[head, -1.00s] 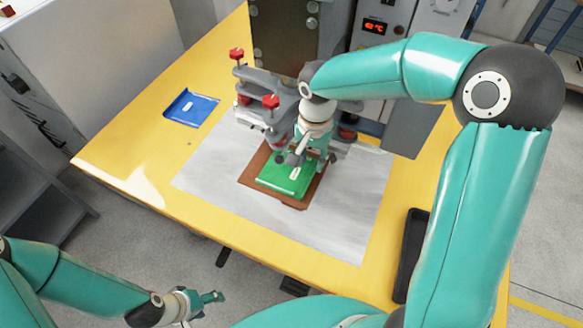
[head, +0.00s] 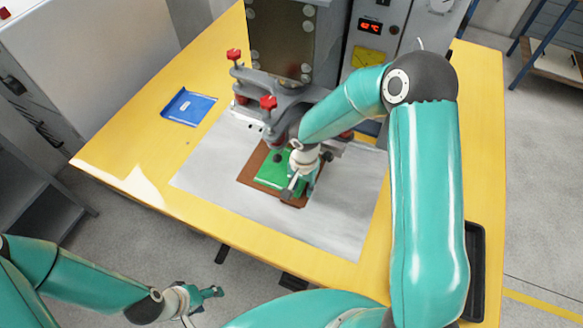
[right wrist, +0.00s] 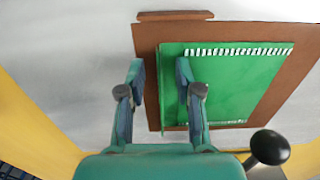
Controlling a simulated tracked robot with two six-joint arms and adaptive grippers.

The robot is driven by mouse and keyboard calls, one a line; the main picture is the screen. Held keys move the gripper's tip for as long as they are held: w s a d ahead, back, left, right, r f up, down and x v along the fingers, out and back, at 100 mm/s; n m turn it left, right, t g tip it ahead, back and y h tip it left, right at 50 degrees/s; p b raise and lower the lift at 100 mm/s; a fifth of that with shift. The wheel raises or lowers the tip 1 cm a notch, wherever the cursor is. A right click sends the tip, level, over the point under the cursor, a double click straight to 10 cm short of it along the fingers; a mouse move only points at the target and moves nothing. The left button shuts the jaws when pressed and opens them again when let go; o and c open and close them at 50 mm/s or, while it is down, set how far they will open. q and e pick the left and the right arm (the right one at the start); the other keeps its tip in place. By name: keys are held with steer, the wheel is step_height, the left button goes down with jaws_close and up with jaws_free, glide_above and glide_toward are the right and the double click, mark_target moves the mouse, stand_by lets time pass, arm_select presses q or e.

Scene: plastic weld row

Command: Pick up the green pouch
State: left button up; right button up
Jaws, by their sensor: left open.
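The green pouch (head: 268,172) lies flat on a brown board (head: 246,174) in front of the press. In the right wrist view the pouch (right wrist: 240,85) shows white ribbed strips along two opposite edges. My right gripper (head: 293,188) is at the pouch's near right side and partly hides it. In the right wrist view its fingers (right wrist: 160,75) are apart, one over the brown board (right wrist: 148,45), the other over the pouch's edge. I cannot tell whether they touch it. My left gripper (head: 213,292) is open and empty, off the table's front edge.
A grey clamp frame with red knobs (head: 268,102) stands just behind the pouch. A blue pouch (head: 189,107) lies at the left on the yellow table (head: 130,150). A black tray (head: 475,265) is at the right. The grey mat (head: 325,215) in front is clear.

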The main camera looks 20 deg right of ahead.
steer(key=shift+f, duration=0.1)
jaws_close()
stand_by(0.4)
